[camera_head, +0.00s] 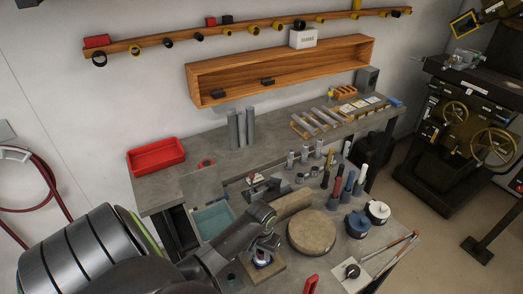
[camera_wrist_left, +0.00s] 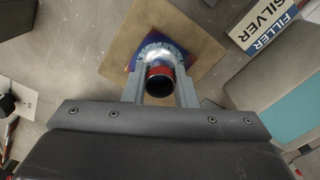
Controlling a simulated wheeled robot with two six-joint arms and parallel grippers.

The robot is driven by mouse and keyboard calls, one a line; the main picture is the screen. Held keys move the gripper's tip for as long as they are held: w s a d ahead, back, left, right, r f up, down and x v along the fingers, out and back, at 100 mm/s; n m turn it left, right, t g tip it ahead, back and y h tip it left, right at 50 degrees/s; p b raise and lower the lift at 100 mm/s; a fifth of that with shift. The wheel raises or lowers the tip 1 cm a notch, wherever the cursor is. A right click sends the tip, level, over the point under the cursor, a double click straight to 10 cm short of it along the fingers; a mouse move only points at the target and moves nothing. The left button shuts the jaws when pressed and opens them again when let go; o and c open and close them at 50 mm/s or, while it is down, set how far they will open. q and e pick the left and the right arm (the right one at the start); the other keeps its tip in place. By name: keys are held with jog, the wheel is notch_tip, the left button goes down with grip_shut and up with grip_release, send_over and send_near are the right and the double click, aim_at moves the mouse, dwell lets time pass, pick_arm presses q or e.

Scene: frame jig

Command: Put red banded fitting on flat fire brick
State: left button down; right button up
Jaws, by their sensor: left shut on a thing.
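The red banded fitting (camera_wrist_left: 158,71) is a short metal tube with a red band, a dark open end and a wider silvery and blue base. My left gripper (camera_wrist_left: 160,80) is shut on it, one finger on each side. In the head view my left gripper (camera_head: 263,252) holds the fitting (camera_head: 262,262) low over the bench. The flat fire brick (camera_wrist_left: 113,48) is a tan square slab behind the fitting in the wrist view. It also shows under the gripper in the head view (camera_head: 276,274). I cannot tell whether fitting and brick touch.
A box marked FILLER SILVER (camera_wrist_left: 262,25) lies close to the brick. A red tray (camera_head: 156,157) is at the back left.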

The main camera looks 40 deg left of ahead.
pick_arm(q)
jog(key=c, duration=1.2)
grip_release()
jog(key=shift+f, duration=0.1)
jog(key=shift+o, duration=0.2)
jog(key=shift+r, duration=0.45)
notch_tip(320, 180, up, 11)
jog(key=b, duration=0.2)
jog(key=shift+r, duration=0.2)
